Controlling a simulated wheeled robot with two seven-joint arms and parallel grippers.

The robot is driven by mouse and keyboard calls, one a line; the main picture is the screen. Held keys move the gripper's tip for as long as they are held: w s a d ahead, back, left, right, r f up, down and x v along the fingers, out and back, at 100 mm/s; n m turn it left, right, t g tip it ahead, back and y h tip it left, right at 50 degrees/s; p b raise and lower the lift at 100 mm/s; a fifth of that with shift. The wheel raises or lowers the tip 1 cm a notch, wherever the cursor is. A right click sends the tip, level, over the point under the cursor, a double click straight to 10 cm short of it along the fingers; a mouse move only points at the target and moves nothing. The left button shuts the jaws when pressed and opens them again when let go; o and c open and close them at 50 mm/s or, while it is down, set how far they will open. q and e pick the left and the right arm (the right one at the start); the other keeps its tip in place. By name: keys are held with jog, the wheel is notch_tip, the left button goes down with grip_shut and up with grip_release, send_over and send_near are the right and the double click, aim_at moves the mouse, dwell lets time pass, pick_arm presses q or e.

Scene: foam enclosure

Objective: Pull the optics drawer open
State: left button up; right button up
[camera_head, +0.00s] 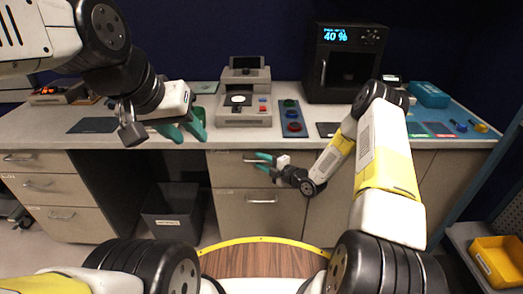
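A grey drawer (229,170) sits at the top of the middle cabinet, just under the worktop. I cannot read a label that marks it as the optics drawer. My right gripper (261,162) is in front of this drawer at the height of its handle, with teal fingers pointing left. The fingers show a gap between them; contact with the handle cannot be told. My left gripper (187,129) is over the front edge of the worktop, its teal fingers apart and empty.
Below is another drawer with a bar handle (262,201). A left pedestal (62,186) has several drawers. A dark bin (172,212) stands on the floor between. The worktop (222,134) carries a grey device (244,104), a button panel (291,118) and a black oven-like machine (345,65).

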jog(key=shift+c, duration=0.2)
grip_shut()
dwell(1.2)
